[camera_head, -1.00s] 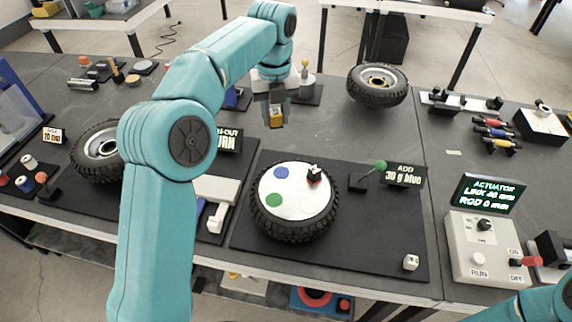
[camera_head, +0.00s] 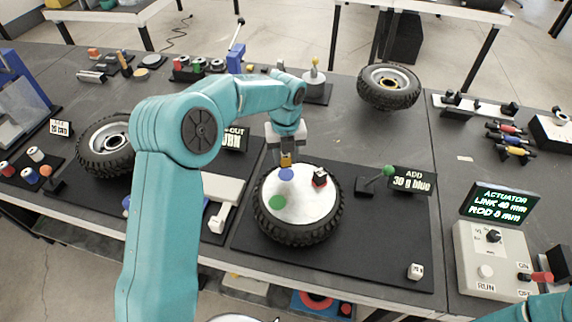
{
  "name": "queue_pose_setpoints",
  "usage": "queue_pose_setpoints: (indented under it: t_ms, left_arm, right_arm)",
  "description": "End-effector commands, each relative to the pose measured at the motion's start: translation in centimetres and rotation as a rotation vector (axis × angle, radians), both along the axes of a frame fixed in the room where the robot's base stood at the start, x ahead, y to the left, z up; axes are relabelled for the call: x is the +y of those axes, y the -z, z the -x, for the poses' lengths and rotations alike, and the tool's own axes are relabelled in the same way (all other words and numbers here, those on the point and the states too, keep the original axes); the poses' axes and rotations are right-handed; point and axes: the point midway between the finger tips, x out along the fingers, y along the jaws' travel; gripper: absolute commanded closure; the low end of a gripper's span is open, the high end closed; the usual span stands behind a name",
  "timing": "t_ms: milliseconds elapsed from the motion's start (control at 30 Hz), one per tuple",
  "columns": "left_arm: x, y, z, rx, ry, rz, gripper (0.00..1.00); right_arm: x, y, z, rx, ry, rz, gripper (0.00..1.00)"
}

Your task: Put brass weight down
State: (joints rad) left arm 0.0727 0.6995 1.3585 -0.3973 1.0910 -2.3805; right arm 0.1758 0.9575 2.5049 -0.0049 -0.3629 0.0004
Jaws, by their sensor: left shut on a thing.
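My left gripper (camera_head: 286,157) is shut on a small brass weight (camera_head: 286,161). It holds the weight over the far part of the white disc on the middle wheel (camera_head: 302,213), just behind the blue spot (camera_head: 286,174). I cannot tell whether the weight touches the disc. A green spot (camera_head: 277,202) lies at the front left of the disc. A small dark and red block (camera_head: 319,178) stands at its far right.
A green-knobbed lever (camera_head: 377,181) stands right of the wheel, and a white cube (camera_head: 415,271) lies at the mat's front right. Another wheel (camera_head: 388,87) lies behind, one (camera_head: 104,148) at left. A control box (camera_head: 487,262) stands at right.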

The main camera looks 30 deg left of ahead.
Motion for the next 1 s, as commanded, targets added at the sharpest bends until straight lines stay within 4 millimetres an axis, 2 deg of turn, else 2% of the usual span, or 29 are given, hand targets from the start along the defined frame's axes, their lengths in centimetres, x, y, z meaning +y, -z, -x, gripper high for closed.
queue_pose_setpoints:
  t_ms: [300,700,733,800,1000]
  left_arm:
    - [0.0,4.2,-0.2,0.003,0.001,0.001,0.93]
    - [0.0,5.0,-0.3,0.001,0.001,0.001,0.93]
    - [0.0,4.9,-0.3,0.000,0.001,0.000,0.58]
    - [0.0,4.8,-0.3,0.001,0.001,0.001,0.39]
    - [0.0,4.8,-0.3,0.001,0.001,0.001,0.39]
  right_arm:
    - [0.0,-0.6,0.0,0.000,0.000,0.000,1.00]
    - [0.0,-0.3,0.0,0.000,0.000,0.000,1.00]
    - [0.0,-0.3,0.0,0.000,0.000,0.000,1.00]
    - [0.0,-0.4,0.0,0.000,0.000,0.000,1.00]
    - [0.0,-0.4,0.0,0.000,0.000,0.000,1.00]
